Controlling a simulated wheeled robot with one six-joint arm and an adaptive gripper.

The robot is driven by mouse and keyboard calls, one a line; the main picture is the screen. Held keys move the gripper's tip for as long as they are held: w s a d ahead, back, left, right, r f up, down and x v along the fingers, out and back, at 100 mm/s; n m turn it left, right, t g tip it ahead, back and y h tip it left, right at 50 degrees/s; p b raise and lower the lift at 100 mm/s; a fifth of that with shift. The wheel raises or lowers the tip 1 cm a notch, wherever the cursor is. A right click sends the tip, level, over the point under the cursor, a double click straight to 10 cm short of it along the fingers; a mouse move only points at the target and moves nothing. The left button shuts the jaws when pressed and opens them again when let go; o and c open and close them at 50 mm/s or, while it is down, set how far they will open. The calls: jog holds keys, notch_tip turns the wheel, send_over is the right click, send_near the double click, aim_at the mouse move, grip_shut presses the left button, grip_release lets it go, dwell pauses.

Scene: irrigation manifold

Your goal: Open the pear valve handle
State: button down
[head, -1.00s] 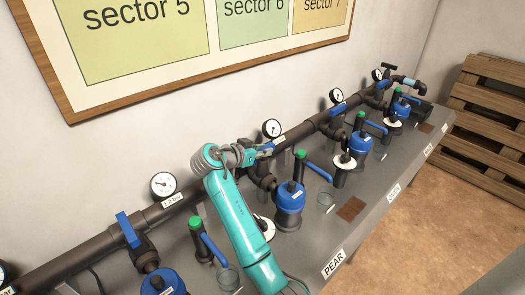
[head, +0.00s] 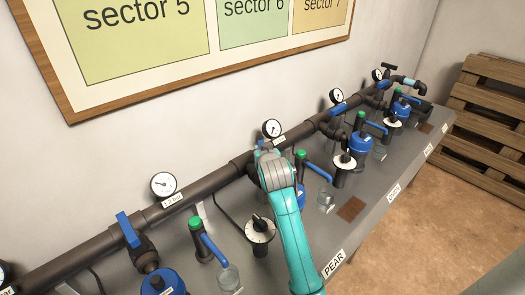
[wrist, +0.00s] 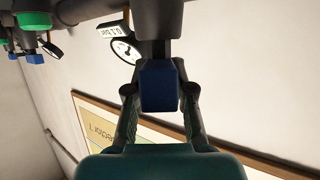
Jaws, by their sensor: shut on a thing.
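The pear valve's blue handle (wrist: 160,85) shows end-on in the wrist view, below the dark pipe (wrist: 158,15) in the picture. My gripper (wrist: 159,92) has one finger on each side of it and is shut on it. In the head view my gripper (head: 267,156) is at the long wall pipe, just under a round gauge (head: 271,128). There my arm hides the handle and most of the valve, so the handle's angle to the pipe cannot be told. The PEAR label (head: 333,263) is on the bench's front edge.
A blue filter body (head: 300,198) with a green-capped post (head: 300,154) stands close to the right of my arm. A black dial with a white disc (head: 260,229) stands left of it. More valves and gauges line the bench (head: 372,200). Wooden pallets (head: 490,120) lean at the right.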

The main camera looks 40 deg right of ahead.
jog(key=shift+n+t+y, duration=0.7)
jog(key=shift+n+y, duration=1.1)
jog(key=shift+y, duration=0.1)
jog(key=c, duration=1)
grip_release()
jog(key=shift+s, duration=0.1)
jog(key=v, duration=1.1)
jog(key=shift+s, duration=0.4)
jog(key=shift+r, duration=0.1)
